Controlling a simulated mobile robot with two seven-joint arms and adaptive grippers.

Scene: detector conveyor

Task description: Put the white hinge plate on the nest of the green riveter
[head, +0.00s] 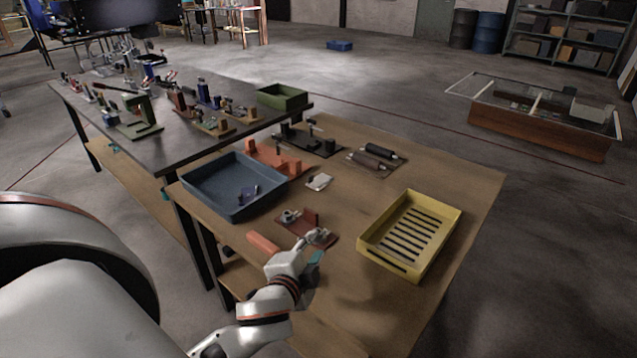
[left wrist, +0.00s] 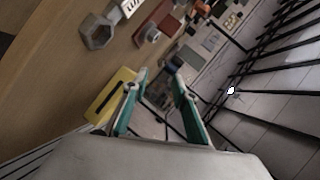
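A small white piece, which looks like the white hinge plate (head: 319,181), lies on the wooden table between the blue tray and the dark rollers. The green riveter (head: 141,122) stands on the dark table at the left; its nest is too small to make out. My left gripper (head: 317,247) is over the near part of the wooden table, beside a red-brown fixture and apart from the white piece. In the left wrist view my left gripper (left wrist: 160,78) has its teal fingers spread with nothing between them. My right gripper is not in view.
The wooden table (head: 455,187) holds a blue tray (head: 212,198), a yellow slotted tray (head: 433,262), a red-brown fixture (head: 310,217), an orange fixture (head: 275,160) and dark rollers (head: 381,151). A green bin (head: 282,97) and several small fixtures stand on the dark table.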

